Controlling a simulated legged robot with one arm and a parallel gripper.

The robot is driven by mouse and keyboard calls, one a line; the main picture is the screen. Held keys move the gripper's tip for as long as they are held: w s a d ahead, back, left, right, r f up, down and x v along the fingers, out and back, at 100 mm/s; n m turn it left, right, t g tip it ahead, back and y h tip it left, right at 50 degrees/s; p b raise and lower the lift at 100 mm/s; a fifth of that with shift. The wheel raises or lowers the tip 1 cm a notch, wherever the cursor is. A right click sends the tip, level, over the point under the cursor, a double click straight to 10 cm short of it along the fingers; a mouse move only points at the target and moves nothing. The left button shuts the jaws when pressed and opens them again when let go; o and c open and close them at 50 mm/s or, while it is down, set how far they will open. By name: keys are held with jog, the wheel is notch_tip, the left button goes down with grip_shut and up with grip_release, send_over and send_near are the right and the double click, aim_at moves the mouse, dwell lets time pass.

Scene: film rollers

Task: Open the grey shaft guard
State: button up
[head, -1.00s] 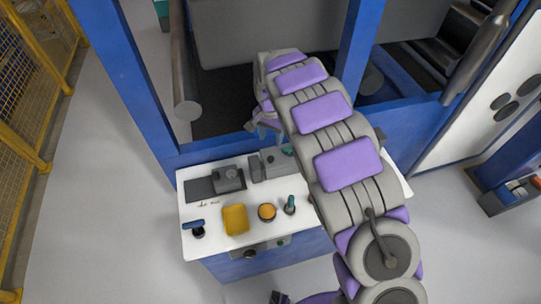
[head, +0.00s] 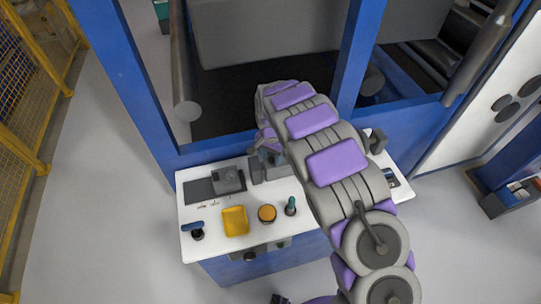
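A grey block-shaped housing (head: 272,164) stands at the back of the white tabletop, just below my gripper; it may be the grey shaft guard, but I cannot tell for sure. A narrow dark grey upright piece (head: 255,170) stands at its left side. My gripper (head: 266,146) is at the back edge of the table, over or against the housing. My arm hides part of this area. The fingers are too small and covered to show whether they are open or touching anything.
The white table (head: 212,243) holds a grey device on a dark plate (head: 228,180), a blue-handled part (head: 196,230), a yellow tray (head: 235,220), an orange-topped round part (head: 267,213) and a teal-topped part (head: 290,206). Blue machine posts (head: 125,80) rise behind. A yellow fence (head: 35,110) stands left.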

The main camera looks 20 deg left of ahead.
grip_shut()
